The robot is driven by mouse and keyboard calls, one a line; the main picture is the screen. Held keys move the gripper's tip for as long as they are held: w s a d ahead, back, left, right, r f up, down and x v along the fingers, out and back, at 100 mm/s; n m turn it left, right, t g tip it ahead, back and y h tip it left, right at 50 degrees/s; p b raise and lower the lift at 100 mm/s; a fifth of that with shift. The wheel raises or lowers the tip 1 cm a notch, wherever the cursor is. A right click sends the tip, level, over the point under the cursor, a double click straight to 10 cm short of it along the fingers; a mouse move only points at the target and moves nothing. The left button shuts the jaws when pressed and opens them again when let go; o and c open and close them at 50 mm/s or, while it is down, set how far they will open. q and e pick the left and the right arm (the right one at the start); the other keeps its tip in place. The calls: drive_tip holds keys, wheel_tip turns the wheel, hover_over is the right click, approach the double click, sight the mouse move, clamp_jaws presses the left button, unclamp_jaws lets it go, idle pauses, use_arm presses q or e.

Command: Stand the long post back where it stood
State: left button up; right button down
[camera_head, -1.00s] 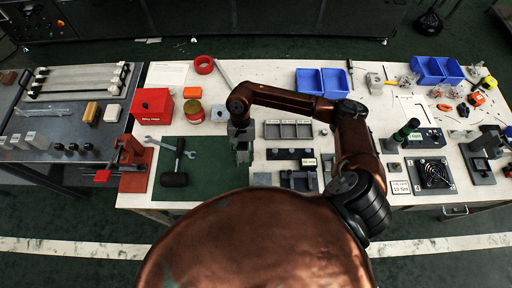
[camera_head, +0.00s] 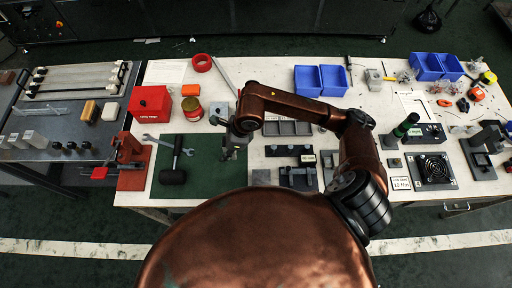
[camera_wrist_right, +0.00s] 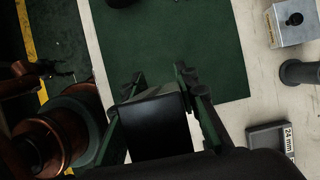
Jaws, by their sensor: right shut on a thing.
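My right gripper (camera_head: 232,152) is over the right part of the green mat (camera_head: 206,180), its wrist above and slightly right of the fingers. In the right wrist view its two fingers (camera_wrist_right: 165,105) are on either side of a dark, square-ended piece (camera_wrist_right: 152,122) with a paler grey face. I take this piece to be the long post. It is seen nearly end-on, so its length is hidden, and I cannot tell whether it touches the mat. A grey block with a round hole (camera_head: 219,113) stands beyond the mat; it also shows in the right wrist view (camera_wrist_right: 291,22). My left gripper is out of view.
Labelled grey trays (camera_head: 287,128) and dark fixtures (camera_head: 298,177) are right of the gripper. A dark grey cylinder (camera_wrist_right: 300,72) stands near the holed block.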

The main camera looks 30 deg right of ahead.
drive_tip(key=d+f, duration=0.4)
drive_tip(key=d, duration=0.4)
hover_over(250, 149)
drive_tip(key=f, duration=0.4)
drive_tip(key=shift+s+d+f, duration=0.15)
drive_tip(key=shift+s+f, duration=0.2)
drive_tip(key=shift+s, duration=0.05)
drive_tip(key=shift+d+f, duration=0.2)
drive_tip(key=shift+f, duration=0.8)
drive_tip(key=shift+d+f, duration=0.2)
drive_tip(key=shift+f, duration=0.8)
drive_tip(key=c, duration=2)
unclamp_jaws()
drive_tip(key=shift+f, duration=0.2)
drive_tip(key=o, duration=0.5)
drive_tip(key=shift+r, duration=0.1)
